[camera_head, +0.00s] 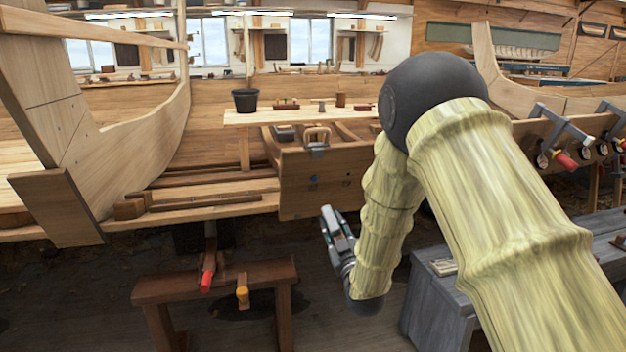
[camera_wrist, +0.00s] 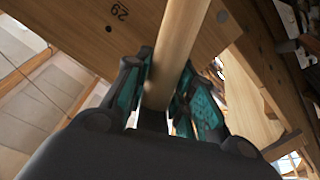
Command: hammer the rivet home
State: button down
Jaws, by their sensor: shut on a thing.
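My gripper (camera_head: 334,228) is low in front of the wooden hull panel (camera_head: 300,200), at the middle of the head view. In the wrist view its two teal-padded fingers (camera_wrist: 172,95) are closed around a round, pale wooden shaft (camera_wrist: 178,45), which looks like a hammer handle. The shaft runs up out of the frame, so I cannot see a hammer head there. Behind it is a wooden plank (camera_wrist: 85,22) marked 29, with a small dark spot (camera_wrist: 108,28). I cannot tell whether either mark is the rivet.
A wooden trestle (camera_head: 215,282) with red- and yellow-ended tools stands at front left. A grey bench (camera_head: 440,290) is behind my arm. A clamp (camera_head: 317,145) sits on the panel's top edge. A bench with a black bucket (camera_head: 245,100) stands behind. Dark floor is open below my gripper.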

jog(key=shift+s+d, duration=0.1)
jog(key=shift+d, duration=0.05)
jog(key=shift+b+v, duration=0.3)
jog(key=shift+v, duration=2.1)
jog(key=d+f+m+t+h, duration=0.15)
jog(key=d+h, duration=0.25)
jog(key=d, duration=0.4)
jog(key=d+f+m+h, duration=0.3)
jog(key=d, duration=0.5)
notch_tip(320, 180, up, 25)
jog(key=p, duration=2.6)
jog(key=shift+s, duration=0.25)
